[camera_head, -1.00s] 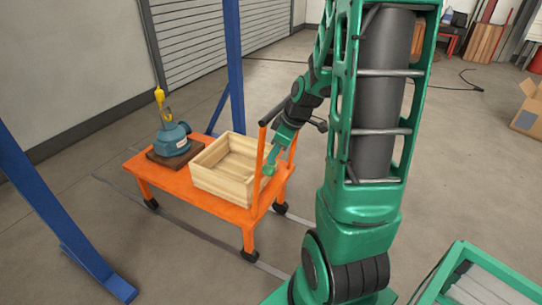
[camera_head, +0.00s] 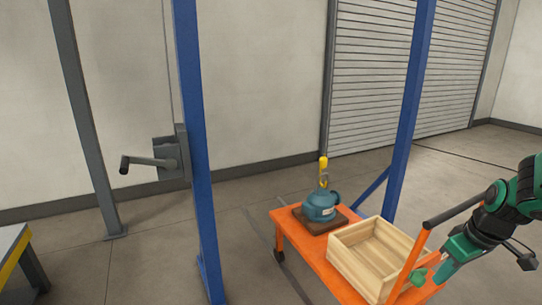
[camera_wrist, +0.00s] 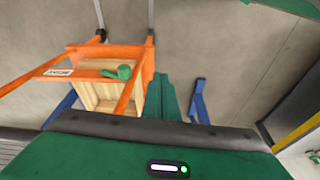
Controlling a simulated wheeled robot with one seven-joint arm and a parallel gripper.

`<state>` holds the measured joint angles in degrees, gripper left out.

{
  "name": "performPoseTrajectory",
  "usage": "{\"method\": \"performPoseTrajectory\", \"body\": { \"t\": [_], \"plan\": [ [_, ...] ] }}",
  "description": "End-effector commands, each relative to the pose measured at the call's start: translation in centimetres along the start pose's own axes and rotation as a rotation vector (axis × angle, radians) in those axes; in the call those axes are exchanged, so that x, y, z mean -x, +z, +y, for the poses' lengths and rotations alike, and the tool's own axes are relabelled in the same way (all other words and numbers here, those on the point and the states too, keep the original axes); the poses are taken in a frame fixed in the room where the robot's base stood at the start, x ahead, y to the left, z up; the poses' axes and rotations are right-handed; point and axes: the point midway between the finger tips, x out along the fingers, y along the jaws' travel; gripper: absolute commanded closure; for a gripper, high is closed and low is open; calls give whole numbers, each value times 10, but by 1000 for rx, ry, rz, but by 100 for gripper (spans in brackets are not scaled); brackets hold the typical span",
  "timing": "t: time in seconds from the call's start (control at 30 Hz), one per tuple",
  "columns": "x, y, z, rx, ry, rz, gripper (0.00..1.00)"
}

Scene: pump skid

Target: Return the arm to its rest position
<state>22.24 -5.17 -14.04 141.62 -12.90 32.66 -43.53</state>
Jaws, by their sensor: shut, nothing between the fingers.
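My arm enters the head view from the right edge, its dark joint and green links bent down toward the orange cart. My gripper (camera_head: 438,276) is shut and empty, at the cart's handle end near the wooden crate. It also shows as a green upright shape in the wrist view (camera_wrist: 161,90), beside the cart. A small green piece with a round end (camera_head: 418,277) shows by the crate's near edge and in the wrist view (camera_wrist: 120,72). I cannot tell whether it touches the crate or handle.
The orange cart (camera_head: 318,262) carries a teal pump (camera_head: 320,207) on a dark board and the open crate (camera_head: 348,262). A yellow hoist hook (camera_head: 323,168) is at the pump's top. Floor between is clear.

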Motion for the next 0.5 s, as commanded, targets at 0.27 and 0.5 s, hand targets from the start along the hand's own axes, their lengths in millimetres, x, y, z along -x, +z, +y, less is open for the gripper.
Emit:
{"method": "performPoseTrajectory", "body": {
  "t": [0.27,0.5],
  "plan": [
    [60,69,-47,-440,46,-154,100],
    [89,115,-75,-743,87,-235,100]
  ]
}}
